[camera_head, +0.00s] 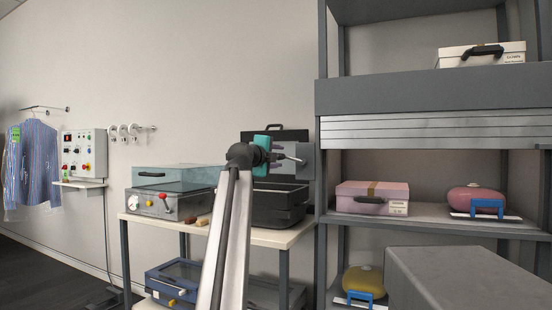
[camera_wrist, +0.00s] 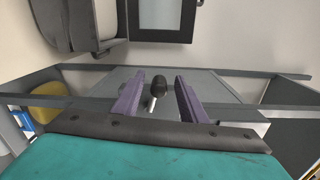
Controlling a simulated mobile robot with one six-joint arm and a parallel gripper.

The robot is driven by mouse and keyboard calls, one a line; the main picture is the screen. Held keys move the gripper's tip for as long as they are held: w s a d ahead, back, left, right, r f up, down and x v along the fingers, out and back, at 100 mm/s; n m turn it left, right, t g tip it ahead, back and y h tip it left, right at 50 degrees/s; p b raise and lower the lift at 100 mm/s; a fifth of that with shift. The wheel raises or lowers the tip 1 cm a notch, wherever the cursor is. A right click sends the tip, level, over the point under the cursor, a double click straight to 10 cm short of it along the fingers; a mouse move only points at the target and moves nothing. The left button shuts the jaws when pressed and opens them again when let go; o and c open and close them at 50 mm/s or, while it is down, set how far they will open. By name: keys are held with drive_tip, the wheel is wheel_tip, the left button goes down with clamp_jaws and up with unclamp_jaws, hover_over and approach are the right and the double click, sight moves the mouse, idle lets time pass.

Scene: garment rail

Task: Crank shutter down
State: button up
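The shutter (camera_head: 430,130) is a band of light grey slats under the dark housing (camera_head: 430,90) of the shelf unit; the bay below it is open. My gripper (camera_head: 298,157) is raised beside the shelf's left post in the head view, pointing right. In the wrist view my gripper (camera_wrist: 158,98) has its two purple fingers apart. A dark rounded knob (camera_wrist: 158,86) with a short pale shaft, seemingly the crank handle, shows between the fingers with gaps on both sides. I cannot tell whether it lies between the fingertips or beyond them. The crank is not clear in the head view.
A table (camera_head: 270,236) with an open black case (camera_head: 278,205) and a grey box (camera_head: 165,203) stands left of the shelf. The shelf holds a pink box (camera_head: 372,197), a red bag (camera_head: 475,199) and a yellow bag (camera_head: 363,281). A grey block (camera_head: 460,275) fills the lower right.

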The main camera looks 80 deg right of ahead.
drive_tip(key=shift+a, duration=0.2)
drive_tip(key=p+v, duration=0.3)
drive_tip(key=v, duration=1)
drive_tip(key=shift+a+p, duration=0.2)
drive_tip(key=shift+p, duration=0.1)
drive_tip(key=shift+w, duration=0.1)
